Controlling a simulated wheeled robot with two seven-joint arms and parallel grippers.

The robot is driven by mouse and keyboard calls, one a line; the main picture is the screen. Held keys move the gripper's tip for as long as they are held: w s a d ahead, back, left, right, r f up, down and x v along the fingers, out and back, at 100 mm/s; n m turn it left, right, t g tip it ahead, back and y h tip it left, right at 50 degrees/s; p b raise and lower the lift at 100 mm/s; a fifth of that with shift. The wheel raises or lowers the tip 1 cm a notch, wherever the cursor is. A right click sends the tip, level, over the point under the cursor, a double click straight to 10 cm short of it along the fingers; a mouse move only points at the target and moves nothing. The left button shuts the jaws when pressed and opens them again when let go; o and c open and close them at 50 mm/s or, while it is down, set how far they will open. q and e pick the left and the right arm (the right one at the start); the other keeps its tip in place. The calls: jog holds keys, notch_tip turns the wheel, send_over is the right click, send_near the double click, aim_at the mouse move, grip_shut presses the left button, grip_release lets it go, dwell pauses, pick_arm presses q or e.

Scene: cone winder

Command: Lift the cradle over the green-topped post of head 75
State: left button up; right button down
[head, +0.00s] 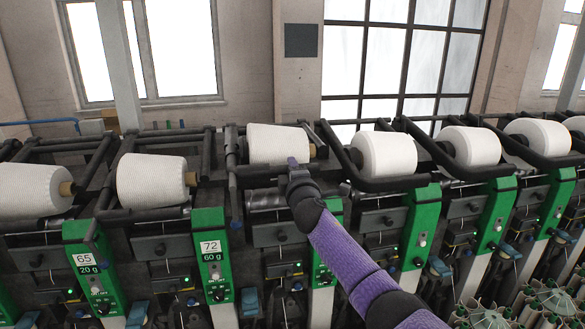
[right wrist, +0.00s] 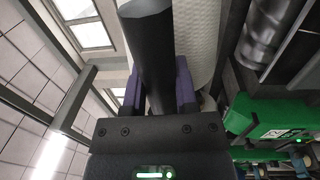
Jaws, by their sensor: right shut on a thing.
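My right gripper (head: 293,168) is shut on the black cradle bar in front of a white yarn cone (head: 279,144). In the right wrist view, the bar (right wrist: 150,50) runs between my gripper's purple fingers (right wrist: 157,88), with the cone (right wrist: 197,40) beside it. In the head view this cone sits higher than its neighbours, and the metal drum (head: 265,199) shows below it, apart from it. The green-topped post (head: 322,262) under this cone is partly behind my arm; its number is hidden. My left gripper is out of view.
The post marked 72 (head: 210,247) and the post marked 65 (head: 85,259) stand to the left. Other cones (head: 384,154) rest in cradles on both sides, close to my arm. Windows and a wall stand behind the machine.

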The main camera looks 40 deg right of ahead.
jog(key=shift+f, duration=0.25)
jog(key=shift+c, duration=2)
grip_release()
jog(key=v, duration=1)
